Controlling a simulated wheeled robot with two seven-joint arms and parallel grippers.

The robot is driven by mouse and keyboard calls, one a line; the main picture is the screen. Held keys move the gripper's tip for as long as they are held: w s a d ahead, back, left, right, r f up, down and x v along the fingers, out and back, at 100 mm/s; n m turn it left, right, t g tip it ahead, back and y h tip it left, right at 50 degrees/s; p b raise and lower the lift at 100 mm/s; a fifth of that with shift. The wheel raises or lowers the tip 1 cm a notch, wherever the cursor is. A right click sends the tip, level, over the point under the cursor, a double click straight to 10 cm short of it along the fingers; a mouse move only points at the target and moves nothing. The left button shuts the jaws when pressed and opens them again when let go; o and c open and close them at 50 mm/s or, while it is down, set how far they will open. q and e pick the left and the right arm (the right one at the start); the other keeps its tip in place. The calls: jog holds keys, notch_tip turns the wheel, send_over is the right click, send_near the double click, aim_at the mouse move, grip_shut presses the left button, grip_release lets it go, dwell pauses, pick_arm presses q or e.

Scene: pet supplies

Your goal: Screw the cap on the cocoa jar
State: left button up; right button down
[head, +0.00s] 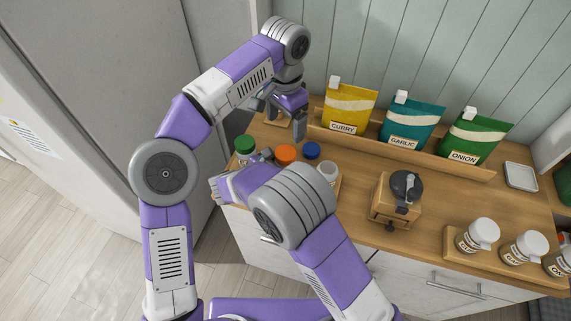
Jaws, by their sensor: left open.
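Several small jars stand together on the wooden counter behind my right arm: one with a green cap (244,144), one with an orange cap (286,153), one with a blue cap (312,150), and one with a pale top (328,170). No label on them can be read, so I cannot tell which is the cocoa jar. My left gripper (284,120) is open, pointing down over a small wooden piece (279,119) at the back left. My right gripper (262,156) is largely hidden behind its own arm, near the green-capped and orange-capped jars. No loose cap is clearly visible.
CURRY (347,106), GARLIC (410,122) and ONION (474,136) pouches stand in a wooden rack at the back. A wooden grinder (396,199) stands mid-counter. White-capped jars (478,235) stand front right. A white tray (521,176) lies at the back right. A tall cabinet (130,80) borders the left.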

pick_arm(q)
jog(key=shift+r, duration=0.5)
pick_arm(e)
jog(key=shift+c, duration=0.4)
grip_release()
pick_arm(q)
jog(key=shift+r+p, duration=0.45)
jog(key=shift+p, duration=0.05)
pick_arm(e)
jog(key=v, duration=0.7)
jog(key=shift+s+a, duration=0.2)
jog(key=shift+s, duration=0.05)
jog(key=shift+r, duration=0.1)
